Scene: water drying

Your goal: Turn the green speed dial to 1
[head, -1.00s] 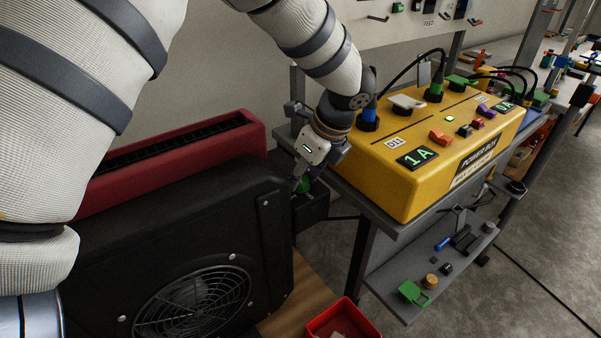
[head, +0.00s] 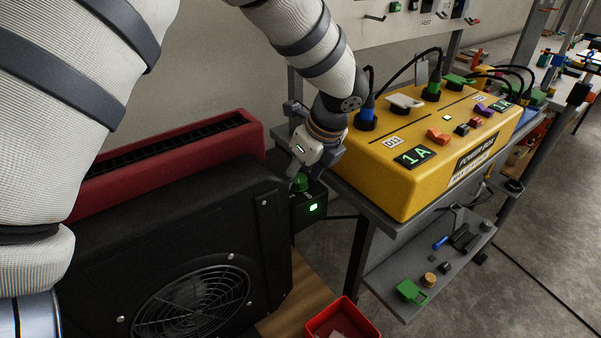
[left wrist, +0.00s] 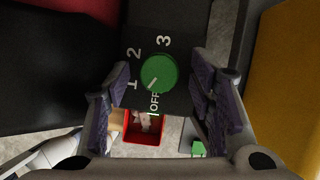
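The green speed dial (left wrist: 158,73) is on a dark control box (head: 309,212) at the side of the black fan unit (head: 190,245). In the left wrist view, its white pointer line points down and left, between the printed 1 and OFF, toward the 1. The 2 and 3 are printed further round. A small green light on the box glows in the head view. My left gripper (left wrist: 160,92) is open, its fingers apart on either side of the dial in the wrist view, and the dial looks clear of them. The head view shows it just above the dial (head: 301,184). My right gripper is not in view.
A yellow power box (head: 400,185) with plugs, switches and 1A displays stands on a grey cart (head: 365,211) right of the gripper. A red unit (head: 170,160) is behind the fan. A red bin (head: 343,322) is below, and a lower shelf (head: 395,287) holds small parts.

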